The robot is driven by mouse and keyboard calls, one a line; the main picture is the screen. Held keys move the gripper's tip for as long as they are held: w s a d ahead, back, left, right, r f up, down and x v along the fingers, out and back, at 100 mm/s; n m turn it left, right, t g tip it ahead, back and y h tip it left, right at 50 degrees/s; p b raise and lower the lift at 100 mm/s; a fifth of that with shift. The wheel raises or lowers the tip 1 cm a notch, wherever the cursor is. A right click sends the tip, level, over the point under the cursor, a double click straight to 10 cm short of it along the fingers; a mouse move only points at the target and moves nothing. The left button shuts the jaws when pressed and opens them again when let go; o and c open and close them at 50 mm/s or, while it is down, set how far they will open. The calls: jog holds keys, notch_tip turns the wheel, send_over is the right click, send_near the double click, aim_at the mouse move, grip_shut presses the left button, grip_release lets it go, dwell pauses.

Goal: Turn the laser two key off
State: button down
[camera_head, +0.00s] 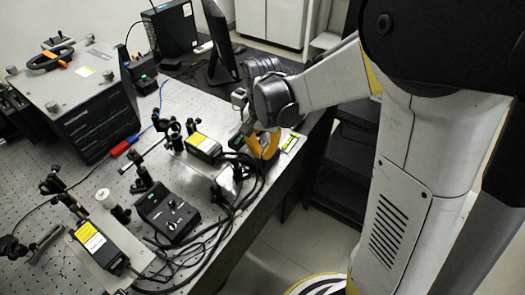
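My gripper (262,147) has orange fingers and points down over the right part of the optical bench. It is beside a small dark box (236,141), mostly hidden behind it. Whether the fingers touch or hold anything is not clear. A laser (205,147) with a yellow label sits left of the gripper. Another laser (98,243) with a yellow label is at the lower left. A black control box (168,213) with knobs or a key on top stands between them. No key can be made out at my gripper.
Black cables (225,215) loop along the front edge of the perforated bench (160,105). A large black instrument (95,110) stands at the left back, and a monitor (219,45) at the back. Several posts stand on the bench. Open floor (300,245) lies at the right.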

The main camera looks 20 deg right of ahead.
jog(key=n, duration=0.7)
jog(key=shift+p, duration=0.3)
jog(key=n, duration=0.3)
jog(key=shift+n, duration=2.1)
jog(key=c, duration=1.6)
grip_release()
notch_tip(320, 180, up, 12)
